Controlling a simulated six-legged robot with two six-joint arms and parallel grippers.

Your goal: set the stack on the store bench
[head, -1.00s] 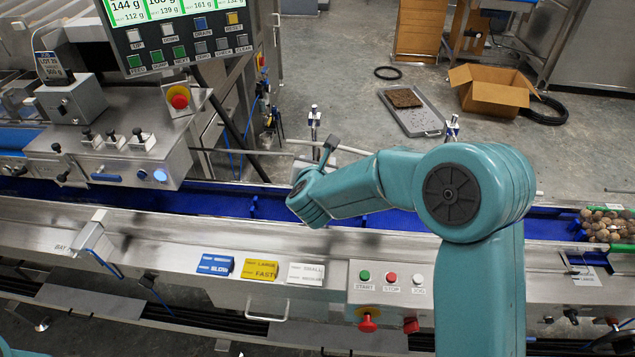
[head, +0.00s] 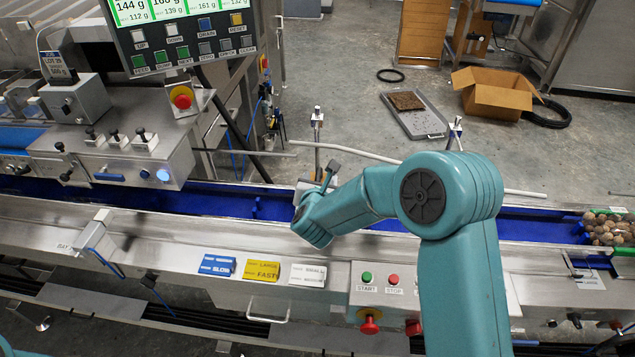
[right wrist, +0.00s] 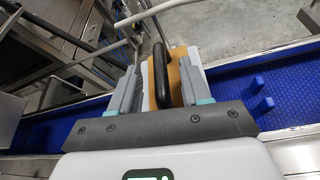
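My right gripper (right wrist: 160,85) shows its two grey fingers in the right wrist view. I cannot make out the stack's layers. My left gripper is out of view. I cannot identify the store bench.
The blue conveyor (head: 225,200) runs across, with a steel front rail and START and STOP buttons (head: 393,279). A net of round brown produce (head: 608,228) lies at its right end. Beyond are a grey tray (head: 418,118), an open carton (head: 492,95) and bare floor.

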